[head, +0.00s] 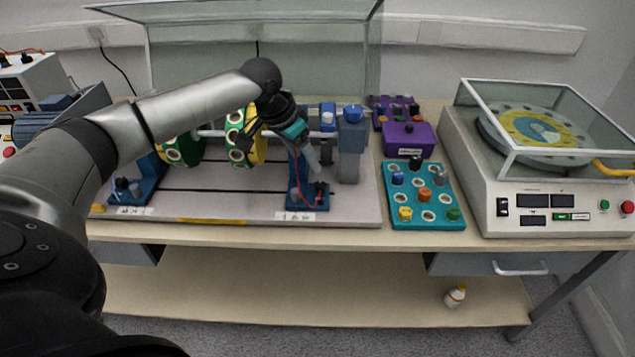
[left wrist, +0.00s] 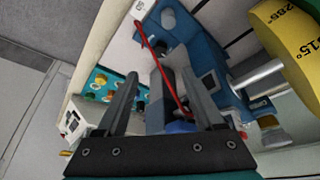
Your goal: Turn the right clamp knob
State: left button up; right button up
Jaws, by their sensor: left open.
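The right blue bearing stand (head: 297,172), with a red cable on its base, stands near the right end of the pale rig plate. In the left wrist view the stand (left wrist: 221,62) and its cable lie just beyond and beside my fingers. A rounded blue part (left wrist: 182,127) shows low between the fingers, partly hidden by my gripper body; I cannot tell whether it is the right clamp knob. In the head view my gripper hides the stand's top. My left gripper (head: 316,163) is open, pointing down over the stand; it also shows in the left wrist view (left wrist: 160,78). I see nothing between its fingertips.
Green-and-yellow discs (head: 238,133) sit on the shaft left of my gripper. A grey-blue post (head: 350,150) with a blue knob (head: 352,113) stands close on the right. A teal tray (head: 414,216) and a balance-like machine (head: 520,185) lie farther right. A clear guard (head: 200,45) rises behind.

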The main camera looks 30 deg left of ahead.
aim_at(320, 185)
pick_arm(q)
jog(key=b+x, duration=0.2)
jog(key=x, duration=0.9)
jog(key=shift+w+b, duration=0.1)
jog(key=shift+b, duration=0.2)
grip_shut()
